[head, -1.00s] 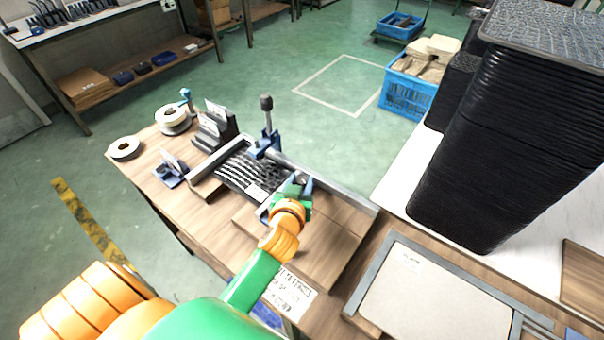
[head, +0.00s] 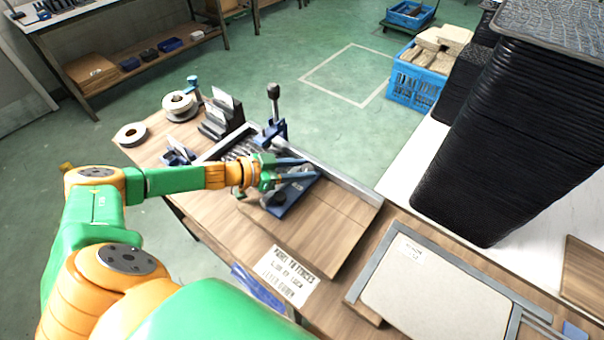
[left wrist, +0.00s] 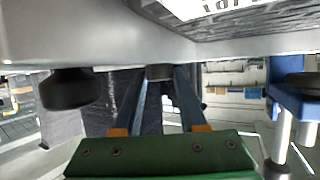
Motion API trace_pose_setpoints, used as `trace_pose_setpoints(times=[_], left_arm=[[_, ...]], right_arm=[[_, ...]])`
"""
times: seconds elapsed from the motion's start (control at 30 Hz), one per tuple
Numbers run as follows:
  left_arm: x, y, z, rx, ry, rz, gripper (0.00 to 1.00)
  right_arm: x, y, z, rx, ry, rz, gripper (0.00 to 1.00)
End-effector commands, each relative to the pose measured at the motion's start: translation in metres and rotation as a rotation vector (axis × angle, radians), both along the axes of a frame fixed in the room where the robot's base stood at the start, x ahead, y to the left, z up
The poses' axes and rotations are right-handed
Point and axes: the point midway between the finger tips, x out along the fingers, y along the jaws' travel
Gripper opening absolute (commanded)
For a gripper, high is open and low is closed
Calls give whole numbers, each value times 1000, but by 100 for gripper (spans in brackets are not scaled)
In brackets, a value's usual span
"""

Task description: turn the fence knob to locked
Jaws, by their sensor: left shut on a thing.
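My left gripper (head: 308,168) reaches across the bench from the left in the head view. In the left wrist view the fingers (left wrist: 160,82) close on a small dark grey knob (left wrist: 160,72) below the metal edge. The fingers cover much of this knob, and its turn position or any mark cannot be read. A separate black round knob (left wrist: 68,90) shows left of the fingers in the wrist view. My right gripper is out of view.
An upright lever with a dark handle (head: 273,92) stands behind the gripper. A printed sign (head: 287,277) lies at the bench front. A framed panel (head: 432,290) and a tall black tray stack (head: 510,130) are at right. Tape rolls (head: 180,104) sit at back left.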

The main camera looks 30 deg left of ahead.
Motion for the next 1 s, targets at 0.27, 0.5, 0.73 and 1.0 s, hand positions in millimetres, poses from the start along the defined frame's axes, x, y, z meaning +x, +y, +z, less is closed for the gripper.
trace_pose_setpoints(times=[0.27, 0.5, 0.73, 1.0], left_arm=[[3, 2, -1, 3, -2, -184, 0], [3, 2, -1, 2, -1, -283, 0], [3, 1, 0, 1, 0, -321, 0], [3, 1, 0, 0, 0, -326, 0]], right_arm=[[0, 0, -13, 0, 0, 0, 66], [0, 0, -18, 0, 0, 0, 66], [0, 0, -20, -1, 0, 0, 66], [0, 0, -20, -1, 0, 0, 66]])
